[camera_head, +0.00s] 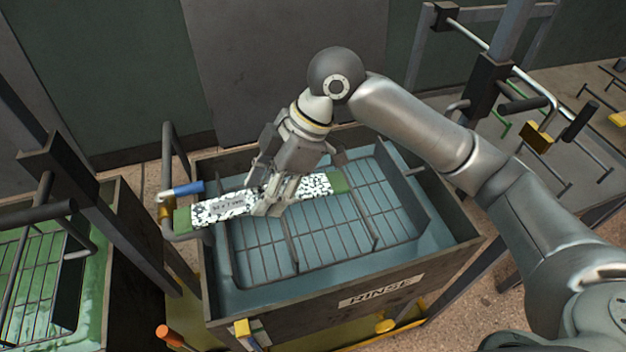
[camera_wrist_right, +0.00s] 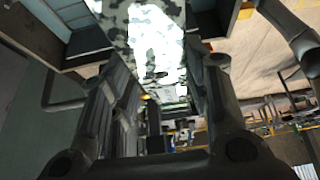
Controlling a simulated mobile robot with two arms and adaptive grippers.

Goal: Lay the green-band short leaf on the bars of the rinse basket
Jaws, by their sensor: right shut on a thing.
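The green-band short leaf (camera_head: 228,207) is a flat bar with a black-and-white mottled face, green ends and a small printed label. My right gripper (camera_head: 274,197) is shut on it near its middle and holds it over the rinse basket (camera_head: 309,232). The leaf slants across the tank, its left end reaching over the left rim. The basket's wire bars lie inside the tank marked RINSE, and the gap between leaf and bars is hard to judge. In the right wrist view the leaf (camera_wrist_right: 150,45) runs between my fingers. My left gripper is not in view.
The rinse tank's dark rim (camera_head: 225,311) surrounds the basket. A blue-handled lever (camera_head: 187,189) stands at its left rim, close to the leaf's left end. A tank with green liquid (camera_head: 92,290) is at left. A frame with a yellow block (camera_head: 537,139) stands at right.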

